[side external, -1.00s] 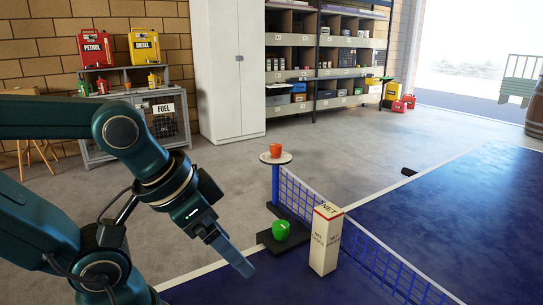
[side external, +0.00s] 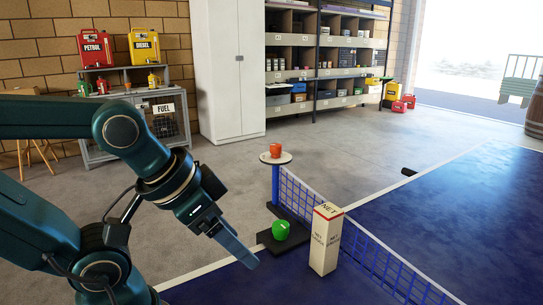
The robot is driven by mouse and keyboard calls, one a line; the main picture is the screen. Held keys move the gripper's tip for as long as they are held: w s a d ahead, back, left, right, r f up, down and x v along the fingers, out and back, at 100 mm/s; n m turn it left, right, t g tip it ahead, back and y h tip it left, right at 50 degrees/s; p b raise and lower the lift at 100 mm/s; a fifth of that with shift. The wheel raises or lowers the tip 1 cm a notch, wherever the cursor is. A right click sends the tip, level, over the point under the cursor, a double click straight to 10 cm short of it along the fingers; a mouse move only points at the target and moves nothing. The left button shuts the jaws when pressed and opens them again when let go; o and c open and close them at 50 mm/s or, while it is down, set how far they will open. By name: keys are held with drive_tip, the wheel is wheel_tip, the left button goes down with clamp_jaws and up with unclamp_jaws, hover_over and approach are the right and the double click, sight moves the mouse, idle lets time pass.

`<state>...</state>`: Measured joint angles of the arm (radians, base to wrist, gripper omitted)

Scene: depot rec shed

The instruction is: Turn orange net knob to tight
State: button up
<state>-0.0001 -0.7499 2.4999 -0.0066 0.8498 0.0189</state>
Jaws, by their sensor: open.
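The orange knob (side external: 275,150) sits on a round white disc (side external: 266,158) at the top of the blue net post (side external: 275,186). The markings on the disc are too small to read. A green knob (side external: 281,230) sits low on the dark base (side external: 265,240) near the post's foot. My gripper (side external: 250,258) is left of the green knob and well below the orange knob, pointing down and right. It is open and empty, and it appears apart from both knobs; one finger mostly hides the other.
A tall white box marked NET (side external: 325,240) stands right of the green knob, close to the blue net (side external: 375,262). The blue table (side external: 450,220) stretches right. A fuel bench (side external: 140,120) and white cabinet (side external: 232,70) stand far back. The space left of the post is clear.

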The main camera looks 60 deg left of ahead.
drive_tip(key=w+r+n+t, duration=0.2)
drive_tip(key=w+r+t, duration=0.5)
drive_tip(key=w+r, duration=0.6)
drive_tip(key=w+a+r+n+t+y, duration=0.35)
drive_tip(key=w+a+r, duration=0.25)
drive_tip(key=w, duration=0.3)
drive_tip(key=n+g+y, duration=0.9)
drive_tip(key=y, duration=0.5)
hover_over(277, 151)
drive_tip(key=w+v, duration=0.1)
drive_tip(key=v, duration=0.3)
wheel_tip(277, 151, down, 12)
drive_tip(key=shift+m+g+h, duration=0.35)
drive_tip(key=shift+g, duration=0.1)
drive_tip(key=f, duration=0.7)
drive_tip(key=shift+s+a+f, duration=0.25)
drive_tip(key=shift+s+a, duration=0.05)
drive_tip(key=shift+x, duration=2.5)
